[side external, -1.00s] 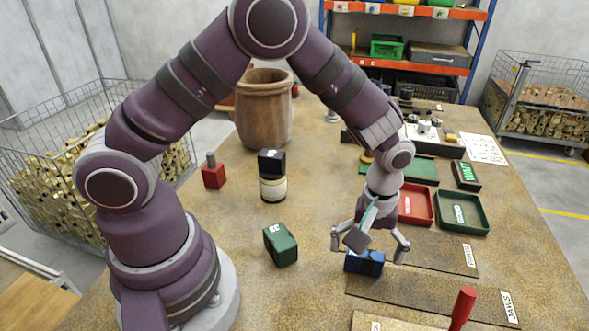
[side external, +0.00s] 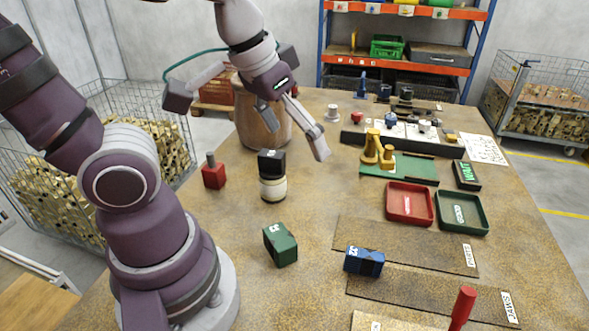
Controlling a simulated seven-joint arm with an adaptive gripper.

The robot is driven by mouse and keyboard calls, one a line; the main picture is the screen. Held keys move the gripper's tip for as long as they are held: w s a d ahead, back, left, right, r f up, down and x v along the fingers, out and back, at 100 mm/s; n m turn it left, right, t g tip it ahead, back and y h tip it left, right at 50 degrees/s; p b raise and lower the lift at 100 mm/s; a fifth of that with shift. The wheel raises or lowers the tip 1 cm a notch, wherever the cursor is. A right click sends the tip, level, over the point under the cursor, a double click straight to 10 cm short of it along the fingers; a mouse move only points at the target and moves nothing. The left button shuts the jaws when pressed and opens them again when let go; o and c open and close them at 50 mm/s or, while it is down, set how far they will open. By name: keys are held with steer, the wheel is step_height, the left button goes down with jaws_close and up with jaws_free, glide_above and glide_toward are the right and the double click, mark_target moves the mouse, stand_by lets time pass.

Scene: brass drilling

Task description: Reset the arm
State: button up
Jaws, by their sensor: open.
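My gripper (side external: 292,134) is open and empty, raised above the table in the upper middle of the side external view. Its fingers are spread and point down and to the right, in front of the brown barrel-like pot. A blue block (side external: 364,261) marked with a number lies on the front right of the table, clear of the gripper. A green block (side external: 281,244) lies to its left.
A black-capped jar (side external: 272,187) and a red block with a peg (side external: 213,173) stand left of centre. A red tray (side external: 409,204), a green tray (side external: 462,213) and a yellow fixture (side external: 377,150) are at right. The brown pot (side external: 250,117) stands behind the gripper.

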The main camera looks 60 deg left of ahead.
steer(key=shift+s+a+f+m+t, duration=0.1)
steer(key=shift+s+a+m+t, duration=0.15)
steer(key=shift+s+m, duration=0.25)
steer(key=shift+s+a+f+m+t, duration=0.1)
steer(key=shift+s+a+m+t, duration=0.15)
steer(key=shift+s+m, duration=0.25)
stand_by(0.6)
